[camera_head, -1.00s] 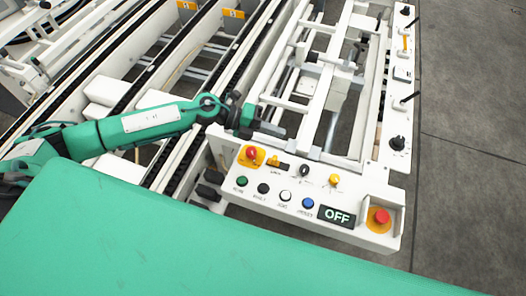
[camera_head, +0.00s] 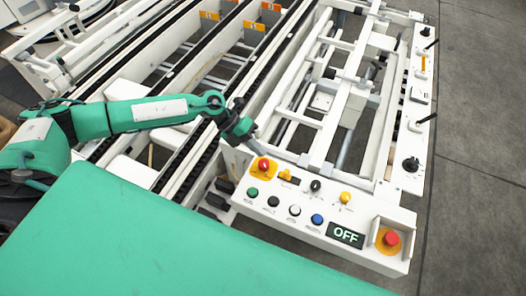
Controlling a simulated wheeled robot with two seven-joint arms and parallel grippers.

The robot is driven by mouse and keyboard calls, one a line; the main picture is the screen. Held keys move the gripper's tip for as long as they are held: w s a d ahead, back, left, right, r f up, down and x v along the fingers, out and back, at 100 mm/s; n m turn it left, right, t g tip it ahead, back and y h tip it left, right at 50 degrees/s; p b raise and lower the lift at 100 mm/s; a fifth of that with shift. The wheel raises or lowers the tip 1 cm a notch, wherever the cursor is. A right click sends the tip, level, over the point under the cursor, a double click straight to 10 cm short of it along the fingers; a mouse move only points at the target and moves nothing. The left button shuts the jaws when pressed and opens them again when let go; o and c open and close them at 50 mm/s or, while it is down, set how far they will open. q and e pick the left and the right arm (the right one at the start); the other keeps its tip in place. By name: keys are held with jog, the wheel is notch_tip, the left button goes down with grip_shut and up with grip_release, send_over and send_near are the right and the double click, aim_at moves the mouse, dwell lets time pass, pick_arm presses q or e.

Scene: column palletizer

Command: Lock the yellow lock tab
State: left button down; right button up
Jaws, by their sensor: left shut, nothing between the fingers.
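A small yellow tab (camera_head: 286,175) sits at a dark slot on the top row of the white control panel (camera_head: 289,229). It is between a red knob on a yellow plate (camera_head: 263,167) and a black knob (camera_head: 315,186). The tab's exact position in its slot is too small to tell. My left gripper (camera_head: 257,138) is shut and empty, just beyond the panel's far edge, above and behind the red knob. It appears apart from the tab. My right gripper is not in view.
A yellow knob (camera_head: 345,197), several coloured buttons, an OFF display (camera_head: 346,235) and a red emergency button (camera_head: 391,238) share the panel. White conveyor rails (camera_head: 185,160) lie behind it. A green surface (camera_head: 150,240) fills the front left. Grey floor is clear at right.

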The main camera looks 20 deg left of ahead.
aim_at(288, 172)
pick_arm(q)
jog(key=p+x, duration=0.1)
jog(key=x, duration=0.6)
jog(key=shift+d+p, duration=0.15)
jog(key=shift+p, duration=0.2)
jog(key=shift+d+f, duration=0.35)
jog(key=shift+f, duration=0.05)
jog(key=d+p, duration=0.1)
jog(key=d, duration=0.2)
jog(key=shift+d+r+p, duration=0.15)
jog(key=shift+d+p, duration=0.05)
jog(key=shift+p, duration=0.1)
jog(key=shift+s, duration=0.1)
